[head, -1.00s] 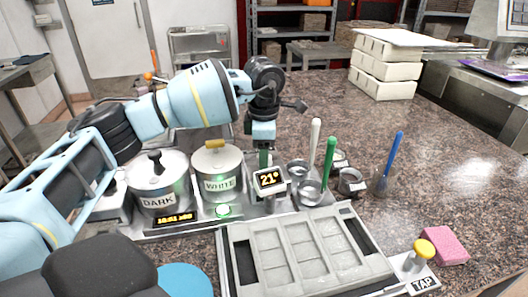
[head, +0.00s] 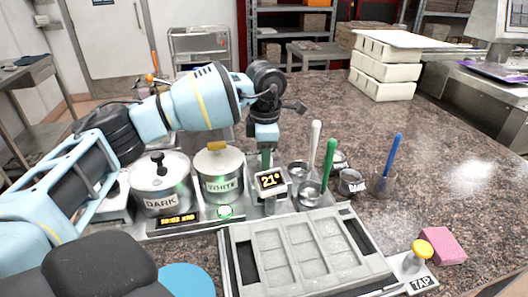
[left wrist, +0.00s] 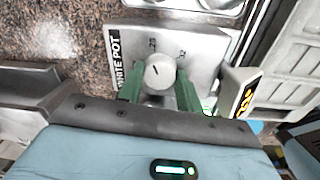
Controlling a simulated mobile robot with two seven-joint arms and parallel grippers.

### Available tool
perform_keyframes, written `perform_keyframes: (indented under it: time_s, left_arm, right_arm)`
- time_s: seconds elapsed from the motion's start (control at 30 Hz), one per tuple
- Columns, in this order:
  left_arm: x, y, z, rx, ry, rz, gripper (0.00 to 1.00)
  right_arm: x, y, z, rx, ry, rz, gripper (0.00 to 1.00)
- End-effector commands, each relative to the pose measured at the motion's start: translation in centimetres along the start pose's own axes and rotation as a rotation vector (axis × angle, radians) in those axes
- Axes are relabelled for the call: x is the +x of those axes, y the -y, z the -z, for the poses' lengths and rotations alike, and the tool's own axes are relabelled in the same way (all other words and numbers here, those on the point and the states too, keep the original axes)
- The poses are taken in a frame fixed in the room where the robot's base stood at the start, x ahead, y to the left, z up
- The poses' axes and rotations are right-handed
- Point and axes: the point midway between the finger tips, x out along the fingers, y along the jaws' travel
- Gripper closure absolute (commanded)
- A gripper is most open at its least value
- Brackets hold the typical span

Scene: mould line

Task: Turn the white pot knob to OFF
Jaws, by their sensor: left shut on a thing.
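The white pot knob (left wrist: 159,72) is a round pale dial with a short dark pointer mark, tilted to the upper left in the left wrist view. Its panel bears a "WHITE POT" label (left wrist: 115,62) and number marks; I cannot read an OFF mark. My left gripper (left wrist: 160,86) is shut on the knob, one green finger at each side. In the head view my left gripper (head: 266,160) points down behind the small "21°" display (head: 270,181), which hides the knob. The white pot (head: 221,183), lidded with a yellow handle, stands left of it. My right gripper is not in view.
The dark pot (head: 161,194) stands left of the white pot. Small metal cups (head: 309,193) and upright white and green-handled tools (head: 329,162) are close on the right. A grey mould (head: 308,255) lies in front. A pink sponge (head: 442,246) lies by the tap.

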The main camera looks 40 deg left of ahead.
Motion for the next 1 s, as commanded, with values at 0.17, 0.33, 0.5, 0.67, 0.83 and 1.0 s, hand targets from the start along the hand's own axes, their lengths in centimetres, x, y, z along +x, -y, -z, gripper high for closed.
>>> perform_keyframes:
  time_s: [0.17,0.33,0.5,0.67,0.83,1.0]
  left_arm:
    - [-0.5,0.1,-0.1,-0.126,-0.004,-0.002,0.88]
    - [-0.6,0.1,-0.1,-0.283,-0.01,-0.002,0.88]
    - [-0.6,0.1,-0.1,-0.445,-0.018,-0.003,0.88]
    - [-0.6,0.0,-0.1,-0.598,-0.025,-0.003,0.88]
    - [-0.6,0.0,-0.1,-0.756,-0.034,-0.003,0.88]
    - [-0.5,0.0,-0.2,-0.896,-0.041,-0.002,0.88]
  right_arm:
    - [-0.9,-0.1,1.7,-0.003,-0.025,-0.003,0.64]
    - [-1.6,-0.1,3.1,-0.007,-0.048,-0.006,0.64]
    - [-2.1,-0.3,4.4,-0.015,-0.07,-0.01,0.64]
    - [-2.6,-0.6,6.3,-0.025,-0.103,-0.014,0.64]
    - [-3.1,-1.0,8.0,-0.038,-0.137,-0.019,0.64]
    - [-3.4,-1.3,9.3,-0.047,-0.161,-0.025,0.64]
